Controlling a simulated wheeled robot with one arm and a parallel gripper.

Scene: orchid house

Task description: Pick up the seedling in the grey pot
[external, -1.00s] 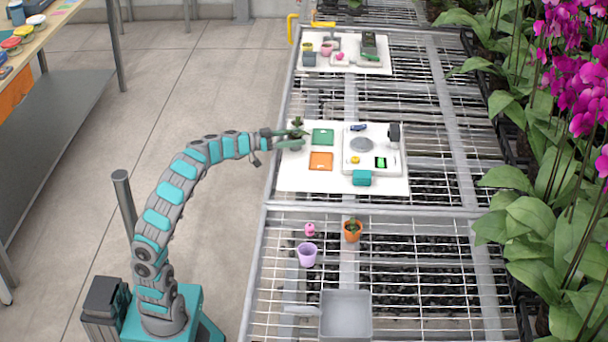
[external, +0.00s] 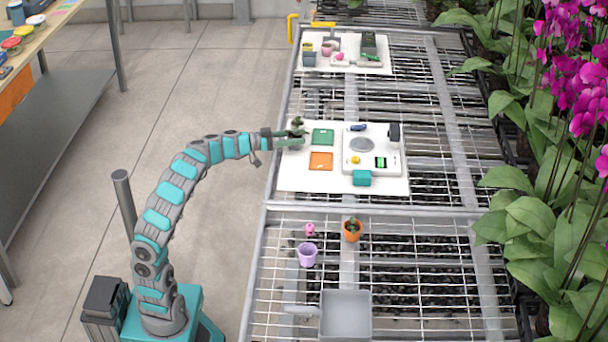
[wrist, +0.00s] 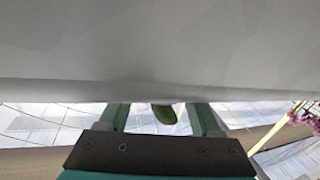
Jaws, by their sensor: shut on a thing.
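The seedling (external: 297,122) shows its dark green leaves just above my gripper, at the left edge of the white board (external: 300,184) in the external view. My gripper (external: 301,139) is shut on its grey pot, which the fingers mostly hide. In the wrist view, the pale grey pot wall (wrist: 160,55) fills the upper part, close to the camera. My gripper (wrist: 160,107) has its two green fingers reaching to that wall, with a green leaf (wrist: 164,115) between them. I cannot tell whether the pot touches the board.
A green tray (external: 323,137) and an orange tray (external: 321,161) lie right of the gripper. A white device (external: 380,171) and teal box (external: 361,178) are farther right. Nearer stand an orange pot (external: 352,236), a purple pot (external: 307,257) and a grey bin (external: 346,318). Orchids line the right.

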